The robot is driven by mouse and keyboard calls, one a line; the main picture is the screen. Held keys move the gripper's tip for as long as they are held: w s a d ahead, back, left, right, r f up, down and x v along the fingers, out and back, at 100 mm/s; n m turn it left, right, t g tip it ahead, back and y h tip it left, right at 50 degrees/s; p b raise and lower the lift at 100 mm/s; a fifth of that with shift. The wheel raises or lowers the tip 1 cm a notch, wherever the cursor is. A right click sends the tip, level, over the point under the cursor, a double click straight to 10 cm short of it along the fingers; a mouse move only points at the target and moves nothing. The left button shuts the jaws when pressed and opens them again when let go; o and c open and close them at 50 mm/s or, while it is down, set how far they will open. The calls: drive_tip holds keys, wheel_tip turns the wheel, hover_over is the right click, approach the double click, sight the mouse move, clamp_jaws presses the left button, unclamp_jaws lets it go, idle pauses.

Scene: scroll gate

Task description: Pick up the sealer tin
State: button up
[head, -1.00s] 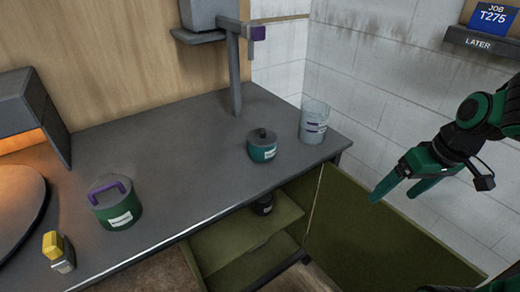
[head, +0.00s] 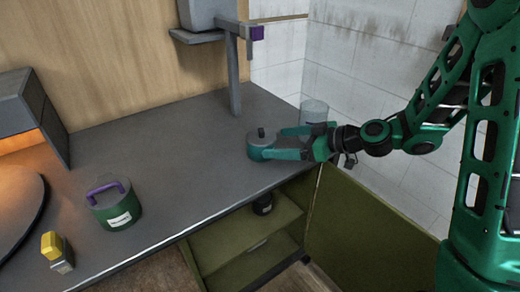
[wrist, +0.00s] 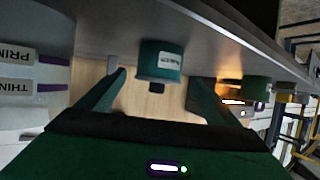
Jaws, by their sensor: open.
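A small green tin with a grey lid and black knob (head: 257,138) stands upright on the grey worktop. It appears upside down in the wrist view (wrist: 159,60), its white label too small to read surely, so I cannot confirm it is the sealer. My gripper (head: 277,144) is level at the tin's right side, open, with its fingers pointing at it. In the wrist view the tin lies between the two fingertips, with gaps on both sides. A larger green tin with a purple handle (head: 114,206) stands at the left. A dark tin (head: 263,204) sits in the open cupboard below.
A clear container (head: 314,111) stands behind my gripper near the wall. A grey post (head: 235,75) rises at the back of the worktop. A yellow-topped object (head: 57,251) is at the front left. The green cupboard door (head: 355,222) hangs open below my arm.

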sight(261, 144)
drive_tip(key=shift+x, duration=3.95)
drive_tip(key=shift+d+f, duration=0.1)
drive_tip(key=shift+f, duration=0.1)
drive_tip(key=c, duration=1.4)
